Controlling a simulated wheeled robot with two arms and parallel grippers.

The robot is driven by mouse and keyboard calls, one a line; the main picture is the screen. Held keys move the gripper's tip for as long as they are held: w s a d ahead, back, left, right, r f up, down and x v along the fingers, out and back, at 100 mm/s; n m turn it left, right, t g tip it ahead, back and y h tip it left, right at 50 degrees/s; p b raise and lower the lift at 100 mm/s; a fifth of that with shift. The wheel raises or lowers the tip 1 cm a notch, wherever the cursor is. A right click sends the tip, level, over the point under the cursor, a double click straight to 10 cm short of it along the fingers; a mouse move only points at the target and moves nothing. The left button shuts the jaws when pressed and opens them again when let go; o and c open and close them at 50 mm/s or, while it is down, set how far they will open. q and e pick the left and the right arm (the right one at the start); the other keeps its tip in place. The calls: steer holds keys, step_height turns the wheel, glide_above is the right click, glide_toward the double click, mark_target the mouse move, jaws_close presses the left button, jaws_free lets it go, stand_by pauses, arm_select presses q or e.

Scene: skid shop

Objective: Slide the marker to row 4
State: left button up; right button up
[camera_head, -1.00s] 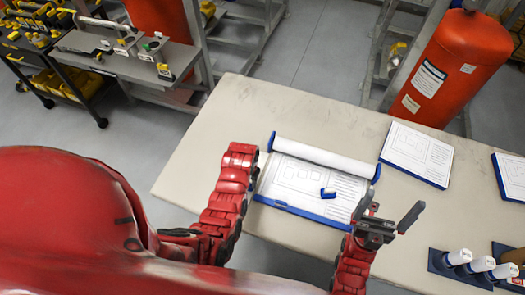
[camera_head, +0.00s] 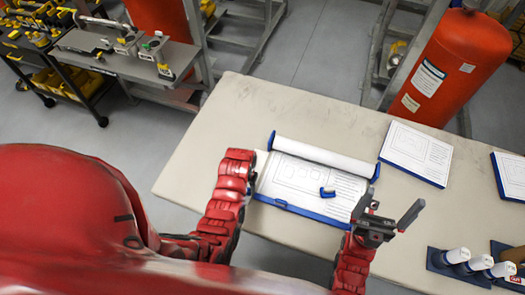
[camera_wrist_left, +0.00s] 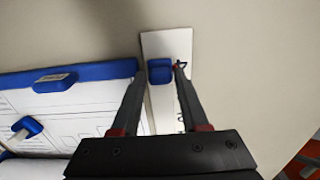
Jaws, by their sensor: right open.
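A small blue block, which looks like the marker (camera_wrist_left: 160,77), sits on a narrow white strip (camera_wrist_left: 158,42) in the left wrist view. My left gripper (camera_wrist_left: 160,68) reaches down over it, its two fingers on either side with slim gaps showing. I cannot tell whether either finger touches it. Dark markings farther down the strip are partly hidden by the right-hand finger. In the head view my left arm hides the strip and block.
A blue-edged drawing board (camera_head: 300,207) with a rolled sheet and small blue piece (camera_head: 327,191) lies right of my left arm. More sheets (camera_head: 416,152) and a blue holder with white-capped items (camera_head: 461,268) lie farther right. The table (camera_head: 260,110) is clear toward the back.

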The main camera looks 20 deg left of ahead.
arm_select(q)
steer(key=shift+o, duration=1.2)
steer(key=shift+r, duration=0.1)
steer(key=shift+r+p, duration=0.85)
steer(key=shift+r, duration=1.35)
steer(key=shift+w+r+p, duration=0.1)
steer(key=shift+r+p, duration=0.55)
steer(key=shift+r, duration=1.4)
steer(key=shift+f, duration=0.1)
